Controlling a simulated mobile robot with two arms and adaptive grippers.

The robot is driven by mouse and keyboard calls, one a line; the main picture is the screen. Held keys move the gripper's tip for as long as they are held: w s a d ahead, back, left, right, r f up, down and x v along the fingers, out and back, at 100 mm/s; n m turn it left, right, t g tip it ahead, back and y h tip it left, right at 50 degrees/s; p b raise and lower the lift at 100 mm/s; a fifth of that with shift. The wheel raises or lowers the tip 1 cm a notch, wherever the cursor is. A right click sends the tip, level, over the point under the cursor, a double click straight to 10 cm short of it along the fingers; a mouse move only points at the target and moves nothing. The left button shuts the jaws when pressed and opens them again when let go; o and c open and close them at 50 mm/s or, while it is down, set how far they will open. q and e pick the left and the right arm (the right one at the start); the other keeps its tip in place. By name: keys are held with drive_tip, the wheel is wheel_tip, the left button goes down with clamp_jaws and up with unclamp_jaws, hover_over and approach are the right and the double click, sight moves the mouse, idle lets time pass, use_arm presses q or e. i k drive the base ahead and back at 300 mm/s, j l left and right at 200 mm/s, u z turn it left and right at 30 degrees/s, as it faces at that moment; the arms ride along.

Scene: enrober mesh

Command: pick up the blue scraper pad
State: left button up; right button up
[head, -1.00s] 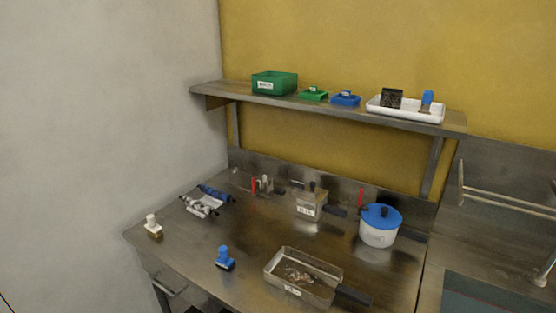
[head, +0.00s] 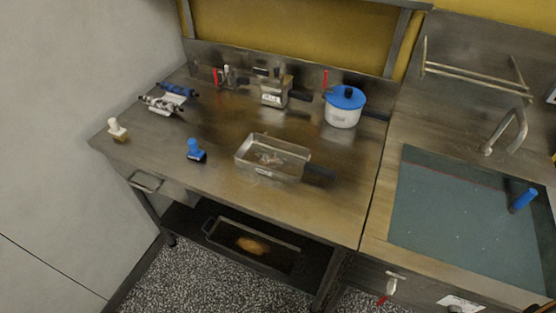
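A small blue tool (head: 196,151) with an upright knob handle and a darker blue pad-like base stands on the steel table (head: 220,185), left of the mesh tray. It looks like the blue scraper pad. Nothing touches it and it is fully visible. Neither of my grippers is in view.
A rectangular mesh tray (head: 272,158) with a dark handle stands right of the blue tool. A white-handled brush (head: 117,129) is at the left edge. A blue-lidded pot (head: 343,108) and a metal container (head: 275,92) stand behind. The table front is clear. A teal mat (head: 450,215) lies right.

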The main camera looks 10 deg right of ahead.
sight(195, 154)
drive_tip(key=i+j+z, duration=0.15)
drive_tip(key=j, duration=0.35)
drive_tip(key=i+j+z, duration=0.15)
drive_tip(key=j, duration=0.4)
drive_tip(key=j+z, duration=0.15)
drive_tip(key=j, duration=0.4)
